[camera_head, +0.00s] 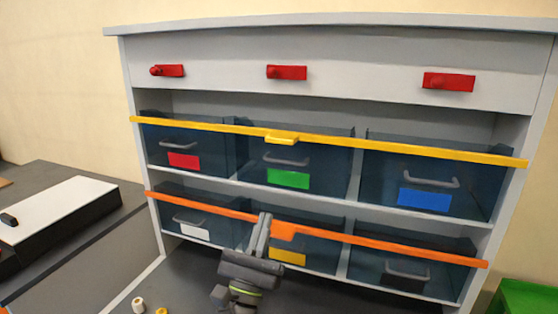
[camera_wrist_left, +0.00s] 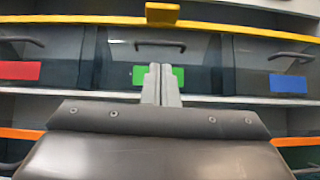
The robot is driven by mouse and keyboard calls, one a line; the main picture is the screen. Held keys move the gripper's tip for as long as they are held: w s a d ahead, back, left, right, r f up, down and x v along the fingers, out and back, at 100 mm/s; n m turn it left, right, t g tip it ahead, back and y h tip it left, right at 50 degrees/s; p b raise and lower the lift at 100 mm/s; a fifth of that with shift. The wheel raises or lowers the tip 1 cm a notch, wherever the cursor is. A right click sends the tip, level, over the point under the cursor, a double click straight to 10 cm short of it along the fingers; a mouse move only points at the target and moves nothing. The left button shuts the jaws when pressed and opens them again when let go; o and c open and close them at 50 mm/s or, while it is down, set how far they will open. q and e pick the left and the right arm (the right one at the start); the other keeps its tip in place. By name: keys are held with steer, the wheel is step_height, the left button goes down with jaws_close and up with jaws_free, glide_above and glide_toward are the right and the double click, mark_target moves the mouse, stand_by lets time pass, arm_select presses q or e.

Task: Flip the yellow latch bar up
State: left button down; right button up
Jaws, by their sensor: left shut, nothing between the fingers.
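The yellow latch bar (camera_head: 345,142) runs across the front of the upper row of bins, with a small yellow tab (camera_head: 282,139) near its middle. In the left wrist view the yellow bar (camera_wrist_left: 215,22) crosses the top, with its tab (camera_wrist_left: 162,13) at top centre. My left gripper (camera_head: 264,218) is shut and empty in front of the cabinet, below the yellow bar and near the orange bar's tab. In the left wrist view its fingertips (camera_wrist_left: 160,70) overlap the green label, lower than the yellow tab. My right gripper is not in view.
An orange bar (camera_head: 390,249) crosses the lower bins. The upper bins have red (camera_head: 184,161), green (camera_head: 289,179) and blue (camera_head: 424,199) labels and handles. Red latches (camera_head: 287,73) line the top panel. A dark table (camera_head: 70,230) stands at left, a green box (camera_head: 525,296) at right.

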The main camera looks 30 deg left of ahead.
mark_target(274, 160)
arm_select(q)
steer(key=shift+a+r+n+y, duration=0.1)
steer(key=shift+r+n+y, duration=0.1)
steer(key=shift+n+y, duration=0.25)
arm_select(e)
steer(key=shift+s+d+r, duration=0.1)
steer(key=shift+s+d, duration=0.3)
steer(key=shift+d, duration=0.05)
